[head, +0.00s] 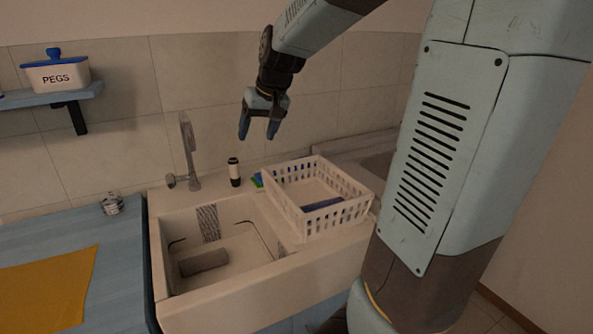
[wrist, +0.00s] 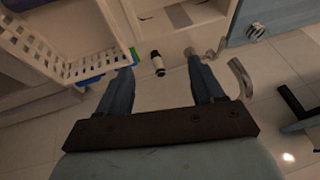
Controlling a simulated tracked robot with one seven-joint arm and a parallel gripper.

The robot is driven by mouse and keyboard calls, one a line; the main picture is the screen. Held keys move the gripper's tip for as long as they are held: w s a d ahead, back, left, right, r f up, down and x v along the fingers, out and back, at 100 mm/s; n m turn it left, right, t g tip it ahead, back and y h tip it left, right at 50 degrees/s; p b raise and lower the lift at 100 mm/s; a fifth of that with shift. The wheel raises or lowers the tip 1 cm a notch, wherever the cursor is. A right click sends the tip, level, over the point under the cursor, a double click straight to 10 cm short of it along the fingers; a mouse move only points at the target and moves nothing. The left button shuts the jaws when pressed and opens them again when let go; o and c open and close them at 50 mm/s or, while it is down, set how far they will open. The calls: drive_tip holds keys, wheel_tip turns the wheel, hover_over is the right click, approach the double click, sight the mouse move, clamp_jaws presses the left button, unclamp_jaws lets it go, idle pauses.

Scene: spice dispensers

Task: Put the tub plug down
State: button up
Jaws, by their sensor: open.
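My gripper (head: 258,130) hangs in the air above the back of the sink, fingers pointing down. Its two fingers are apart with nothing between them, and they also show spread in the wrist view (wrist: 160,80). I cannot make out a tub plug for certain in either view. A small black bottle with a white band (head: 234,172) stands on the sink's back ledge, below my gripper and apart from it. In the wrist view the bottle (wrist: 158,63) appears between the fingers, farther away.
A white basket (head: 283,213) with a dark blue item inside sits on the sink's right side. A green and blue item (head: 257,180) lies beside it. The tap (head: 190,160) rises left of the bottle. A grey roll (head: 204,262) lies in the sink (head: 240,302). A jar (head: 111,203) stands on the counter.

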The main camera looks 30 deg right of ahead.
drive_tip(key=s+a+t+h, duration=0.1)
drive_tip(key=s+h, duration=0.1)
drive_tip(key=s, duration=2.1)
drive_tip(key=shift+a, duration=0.15)
drive_tip(key=shift+s+f, duration=0.1)
idle(2.4)
